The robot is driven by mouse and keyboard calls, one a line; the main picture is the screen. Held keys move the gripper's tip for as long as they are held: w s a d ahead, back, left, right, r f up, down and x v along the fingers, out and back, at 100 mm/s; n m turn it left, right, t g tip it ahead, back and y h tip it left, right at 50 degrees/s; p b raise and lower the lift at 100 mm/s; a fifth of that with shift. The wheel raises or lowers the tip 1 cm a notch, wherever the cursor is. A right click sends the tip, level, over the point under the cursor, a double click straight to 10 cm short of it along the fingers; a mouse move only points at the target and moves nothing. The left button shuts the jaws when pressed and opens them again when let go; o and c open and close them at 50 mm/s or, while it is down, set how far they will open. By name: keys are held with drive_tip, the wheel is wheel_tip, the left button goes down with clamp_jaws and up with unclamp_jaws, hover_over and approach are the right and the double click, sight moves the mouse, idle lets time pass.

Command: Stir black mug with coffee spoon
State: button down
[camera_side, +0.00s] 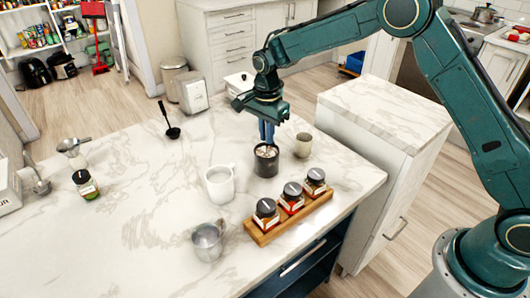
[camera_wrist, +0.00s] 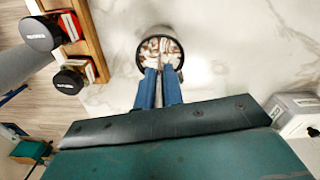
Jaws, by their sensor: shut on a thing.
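The black mug (camera_side: 266,163) stands upright on the marble counter with pale, brown-flecked contents; its round rim also shows at the top of the wrist view (camera_wrist: 140,52). My gripper (camera_side: 266,138) points down right above the mug, with its blue fingertips at the mouth. In the wrist view, my gripper (camera_wrist: 159,78) is shut on a thin greyish piece between the fingers, which appears to be the coffee spoon (camera_wrist: 159,92). The spoon's lower end is hidden by the fingers and the mug, so I cannot tell how deep it reaches.
A white mug (camera_side: 219,185) stands close left of the black mug. A wooden rack (camera_side: 262,237) with spice jars is in front, and a metal pitcher (camera_side: 208,242) front left. A beige jar (camera_side: 303,145) stands close right. A black scoop (camera_side: 172,132) lies behind left.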

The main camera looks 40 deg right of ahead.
drive_tip(key=shift+f, duration=1.4)
drive_tip(key=shift+d, duration=0.2)
